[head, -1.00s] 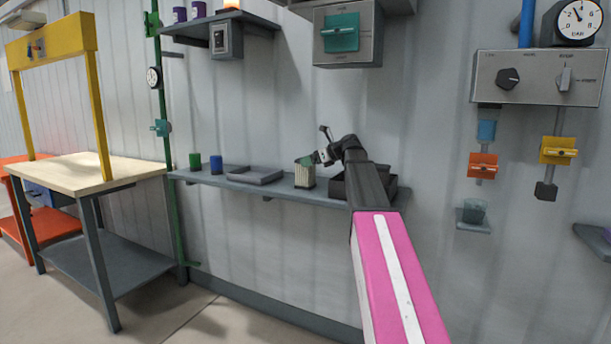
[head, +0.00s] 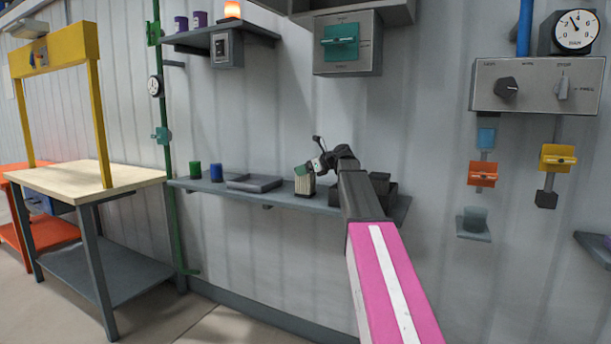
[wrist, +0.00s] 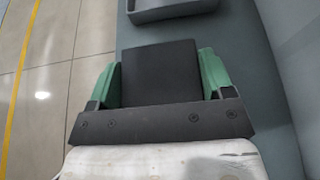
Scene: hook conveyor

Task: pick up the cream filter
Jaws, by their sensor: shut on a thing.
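The cream filter (head: 304,186) is a small ribbed upright block at the wall shelf, right of the grey tray. My gripper (head: 303,170) is over its top, with green fingers on it. In the wrist view the green fingers of my gripper (wrist: 160,88) stand on both sides of a dark square top, which seems to be the filter's cap (wrist: 160,70). The gripper is shut on the filter. The cream sides are hidden in the wrist view. I cannot tell whether its base touches the shelf.
The grey shelf (head: 228,190) holds a green cup (head: 195,170), a blue cup (head: 216,172) and a shallow grey tray (head: 255,183) to the left. A dark bin (head: 380,183) stands to the right, partly behind my arm. A workbench (head: 85,173) is at the left.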

